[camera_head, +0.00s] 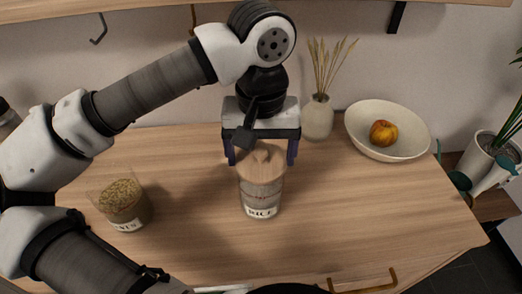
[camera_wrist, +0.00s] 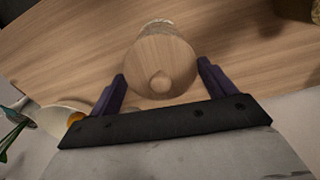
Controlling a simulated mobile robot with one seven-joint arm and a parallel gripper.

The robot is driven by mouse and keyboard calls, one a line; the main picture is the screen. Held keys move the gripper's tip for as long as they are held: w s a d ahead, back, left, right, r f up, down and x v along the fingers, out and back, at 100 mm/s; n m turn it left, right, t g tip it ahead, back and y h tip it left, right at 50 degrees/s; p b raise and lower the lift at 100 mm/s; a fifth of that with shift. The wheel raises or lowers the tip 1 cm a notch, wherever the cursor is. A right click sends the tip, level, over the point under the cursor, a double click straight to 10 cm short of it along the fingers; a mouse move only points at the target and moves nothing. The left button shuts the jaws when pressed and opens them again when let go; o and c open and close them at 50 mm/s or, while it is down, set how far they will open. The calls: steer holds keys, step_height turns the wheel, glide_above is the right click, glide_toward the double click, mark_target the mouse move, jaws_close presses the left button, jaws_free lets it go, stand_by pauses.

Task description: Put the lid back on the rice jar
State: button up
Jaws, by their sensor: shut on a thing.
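The clear rice jar (camera_head: 262,203), labelled RICE, stands upright on the wooden table. Its round wooden lid (camera_head: 258,172), with a small knob, is at the jar's mouth. I cannot tell whether it is fully seated. My gripper (camera_head: 261,161) points down over the jar, its two dark purple fingers on opposite sides of the lid and shut on it. In the wrist view, the lid (camera_wrist: 150,60) is between the fingertips (camera_wrist: 162,70) and hides the jar's mouth. The jar's body (camera_wrist: 157,27) shows beyond it.
A second jar (camera_head: 125,200) with greenish contents stands open at left. A vase (camera_head: 317,118) with dried stalks is behind the rice jar. A white bowl (camera_head: 408,146) with a fruit (camera_head: 383,133) is at right. The table (camera_head: 340,210) is clear right of the jar.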

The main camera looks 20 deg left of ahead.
steer(key=o, duration=0.9)
steer(key=shift+r, duration=0.1)
steer(key=shift+r+p, duration=2)
steer(key=shift+r, duration=1.45)
jaws_close()
